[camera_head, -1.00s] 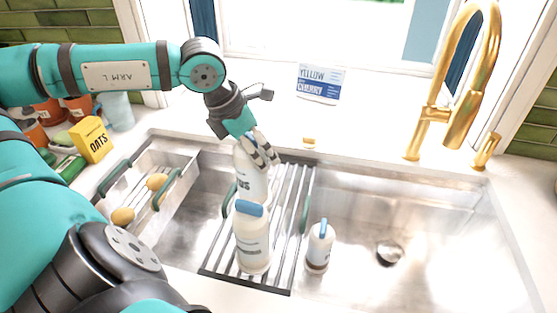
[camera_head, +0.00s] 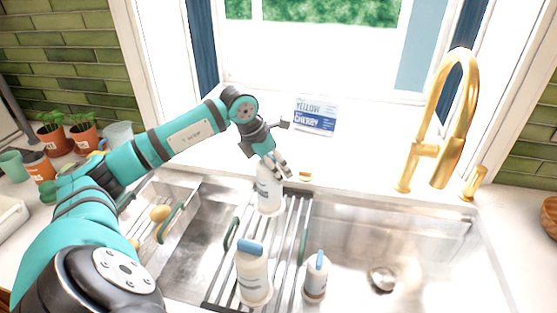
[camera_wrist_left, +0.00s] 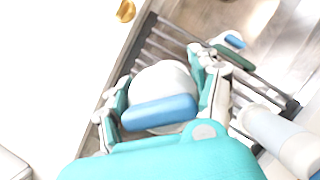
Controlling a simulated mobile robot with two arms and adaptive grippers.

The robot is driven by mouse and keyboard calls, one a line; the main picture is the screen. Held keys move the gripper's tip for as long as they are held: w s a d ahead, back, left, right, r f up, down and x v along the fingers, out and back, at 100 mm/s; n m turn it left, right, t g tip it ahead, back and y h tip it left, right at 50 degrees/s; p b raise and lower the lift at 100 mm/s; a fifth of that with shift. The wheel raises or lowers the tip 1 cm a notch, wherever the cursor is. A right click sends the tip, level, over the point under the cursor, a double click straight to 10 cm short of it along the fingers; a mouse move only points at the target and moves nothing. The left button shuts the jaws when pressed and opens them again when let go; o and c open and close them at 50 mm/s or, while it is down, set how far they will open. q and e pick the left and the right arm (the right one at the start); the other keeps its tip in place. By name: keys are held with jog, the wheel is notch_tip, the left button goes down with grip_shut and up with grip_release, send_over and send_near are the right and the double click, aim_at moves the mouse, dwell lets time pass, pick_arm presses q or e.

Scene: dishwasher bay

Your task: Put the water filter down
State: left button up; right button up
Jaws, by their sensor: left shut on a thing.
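The water filter, a white bottle-like body (camera_head: 269,197) with dark lettering, is upright at the far end of the slatted rack (camera_head: 221,281) over the sink. My left gripper (camera_head: 277,168) is shut on its top from above. In the left wrist view my gripper (camera_wrist_left: 162,78) has a finger on each side of the white body (camera_wrist_left: 172,80), and its blue top (camera_wrist_left: 160,112) shows between them. I cannot tell whether its base touches the slats. My right gripper is not in view.
A white blue-capped bottle (camera_head: 253,279) stands on the rack's near part. A smaller one (camera_head: 316,284) stands beside the rack in the sink. A gold faucet (camera_head: 425,150) rises at right.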

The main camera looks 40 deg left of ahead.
pick_arm(q)
jog(key=w, duration=0.1)
jog(key=w+a, duration=0.1)
jog(key=w+p, duration=0.1)
jog(key=shift+w+a+f, duration=0.1)
jog(key=shift+w+a, duration=0.15)
notch_tip(320, 180, down, 4)
jog(key=shift+r+p, duration=0.2)
jog(key=shift+p, duration=0.5)
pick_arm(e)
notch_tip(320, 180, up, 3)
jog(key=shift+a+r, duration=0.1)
pick_arm(q)
jog(key=shift+f, duration=0.1)
jog(key=o, duration=1.8)
jog(key=shift+s, duration=0.1)
jog(key=shift+c, duration=0.2)
